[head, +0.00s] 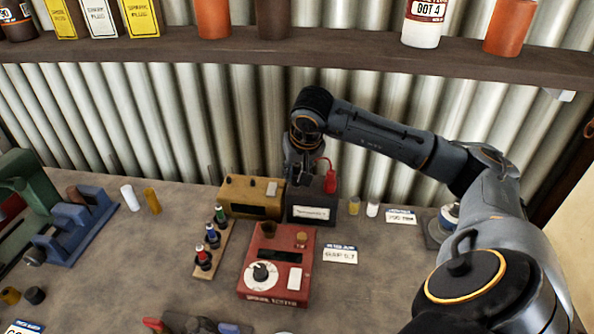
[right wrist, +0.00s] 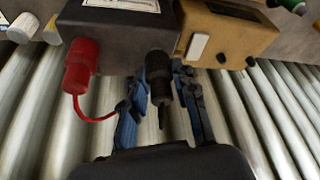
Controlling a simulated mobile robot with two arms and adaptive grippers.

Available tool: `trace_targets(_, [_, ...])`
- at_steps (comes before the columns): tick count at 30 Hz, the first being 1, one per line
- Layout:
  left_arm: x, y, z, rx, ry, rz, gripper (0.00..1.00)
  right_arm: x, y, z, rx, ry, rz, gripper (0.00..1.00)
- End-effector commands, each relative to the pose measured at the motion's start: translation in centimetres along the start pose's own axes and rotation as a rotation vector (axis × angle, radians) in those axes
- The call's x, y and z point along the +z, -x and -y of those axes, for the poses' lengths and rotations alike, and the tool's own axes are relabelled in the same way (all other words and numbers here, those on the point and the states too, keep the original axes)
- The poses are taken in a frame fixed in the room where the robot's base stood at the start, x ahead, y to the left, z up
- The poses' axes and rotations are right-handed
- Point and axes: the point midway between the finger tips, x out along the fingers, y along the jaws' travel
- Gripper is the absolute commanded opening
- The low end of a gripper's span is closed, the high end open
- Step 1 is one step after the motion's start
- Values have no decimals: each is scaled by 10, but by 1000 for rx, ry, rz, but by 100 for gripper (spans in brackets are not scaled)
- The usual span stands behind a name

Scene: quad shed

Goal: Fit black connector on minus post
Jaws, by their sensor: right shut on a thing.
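The dark grey battery (head: 313,203) with a white label stands on the bench at the back; it also shows in the right wrist view (right wrist: 115,32). My right gripper (head: 299,180) points down over its left rear part. In the right wrist view my right gripper (right wrist: 160,74) is shut on the black connector (right wrist: 159,88), which is lined up with the battery's top edge. The minus post is hidden, so I cannot tell whether the connector is around it. The red connector (head: 330,181) stands at the battery's other end, with a red wire (right wrist: 92,117). My left gripper is not in view.
A tan box (head: 243,197) stands close to the battery's left. A red tester (head: 277,262) and a wooden rack (head: 214,250) of small bottles are in front. A shelf (head: 350,47) runs above; corrugated wall is behind.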

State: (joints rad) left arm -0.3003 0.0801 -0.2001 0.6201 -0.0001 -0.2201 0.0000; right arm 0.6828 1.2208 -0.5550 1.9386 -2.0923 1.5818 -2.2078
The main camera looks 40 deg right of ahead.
Motion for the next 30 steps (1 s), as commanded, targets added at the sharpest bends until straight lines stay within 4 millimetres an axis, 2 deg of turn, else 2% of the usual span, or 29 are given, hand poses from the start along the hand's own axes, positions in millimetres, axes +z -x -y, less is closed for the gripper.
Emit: trace_targets(30, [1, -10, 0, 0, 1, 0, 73, 4, -10, 0, -1, -1, -1, 2])
